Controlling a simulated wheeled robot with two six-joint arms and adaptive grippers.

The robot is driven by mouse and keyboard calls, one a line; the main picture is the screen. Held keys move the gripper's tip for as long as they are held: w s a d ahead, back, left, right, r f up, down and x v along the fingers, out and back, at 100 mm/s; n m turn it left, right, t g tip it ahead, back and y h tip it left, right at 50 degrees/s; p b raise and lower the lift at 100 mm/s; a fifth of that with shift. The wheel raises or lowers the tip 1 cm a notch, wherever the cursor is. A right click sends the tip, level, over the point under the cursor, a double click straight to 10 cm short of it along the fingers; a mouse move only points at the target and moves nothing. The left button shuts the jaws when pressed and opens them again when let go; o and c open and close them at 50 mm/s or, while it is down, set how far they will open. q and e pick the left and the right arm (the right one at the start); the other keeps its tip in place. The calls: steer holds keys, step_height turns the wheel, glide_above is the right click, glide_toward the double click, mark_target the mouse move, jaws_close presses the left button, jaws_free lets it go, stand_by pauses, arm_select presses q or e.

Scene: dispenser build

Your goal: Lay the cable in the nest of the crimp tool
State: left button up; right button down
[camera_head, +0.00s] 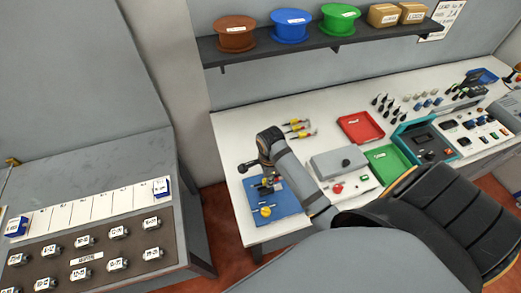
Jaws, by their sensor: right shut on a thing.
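My right gripper (265,188) is low over the blue mat (287,206) at the left end of the white bench. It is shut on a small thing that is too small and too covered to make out. I cannot tell a cable apart there. A yellow round part (265,211) sits on the mat just in front of the gripper. I cannot tell for sure which device is the crimp tool, and no nest shows clearly. My left gripper is out of view.
Yellow-handled tools (298,128) lie behind the mat. A red tray (361,127) and a green tray (388,164) are right of it, then a teal-framed device (425,140). A shelf (325,38) with spools hangs above.

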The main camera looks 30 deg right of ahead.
steer(key=shift+f, duration=0.4)
steer(key=shift+w+a+f, duration=0.15)
steer(key=shift+a+f, duration=0.1)
steer(key=shift+f, duration=0.35)
steer(key=shift+w+a+f, duration=0.1)
steer(key=shift+a+f, duration=0.1)
steer(key=shift+f, duration=0.65)
steer(key=shift+s+d+f, duration=0.1)
steer(key=shift+d+f, duration=0.1)
steer(key=shift+f, duration=0.1)
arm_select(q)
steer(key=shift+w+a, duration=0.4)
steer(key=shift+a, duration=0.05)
arm_select(e)
steer(key=shift+f, duration=0.1)
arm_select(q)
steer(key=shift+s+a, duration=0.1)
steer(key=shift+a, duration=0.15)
arm_select(e)
steer(key=shift+f, duration=0.7)
